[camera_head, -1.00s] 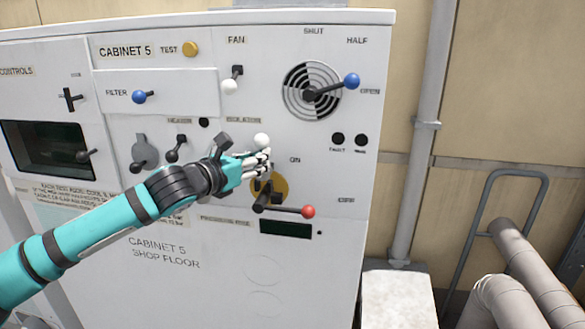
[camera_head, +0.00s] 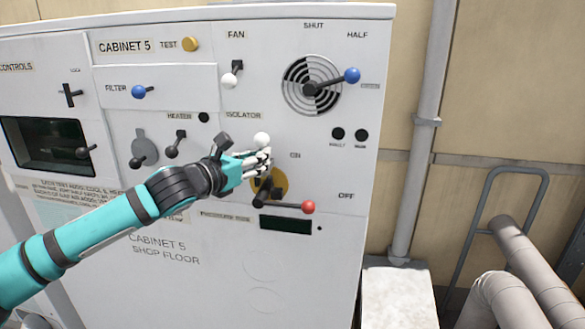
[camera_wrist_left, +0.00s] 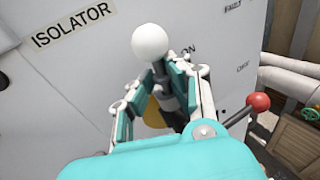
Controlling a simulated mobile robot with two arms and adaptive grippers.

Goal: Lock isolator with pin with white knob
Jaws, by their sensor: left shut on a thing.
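The white knob (camera_head: 262,139) of the pin shows just above my left gripper's fingers in the head view. In the left wrist view the white knob (camera_wrist_left: 150,42) stands between and beyond the fingertips, with a dark shaft below it. My left gripper (camera_head: 264,160) is shut on the pin, in front of the isolator; the exact contact is partly hidden by the fingers. The isolator has a yellow disc (camera_head: 280,184) and a dark handle with a red knob (camera_head: 308,207) pointing right, below the gripper. The red knob (camera_wrist_left: 259,101) also shows in the wrist view. My right gripper is not in view.
Around the isolator on the cabinet front (camera_head: 290,260) are a fan lever with white knob (camera_head: 229,81), a round vent with blue-knobbed lever (camera_head: 352,76), a heater switch (camera_head: 175,147) and a display (camera_head: 286,227). A pipe (camera_head: 415,150) stands right of the cabinet.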

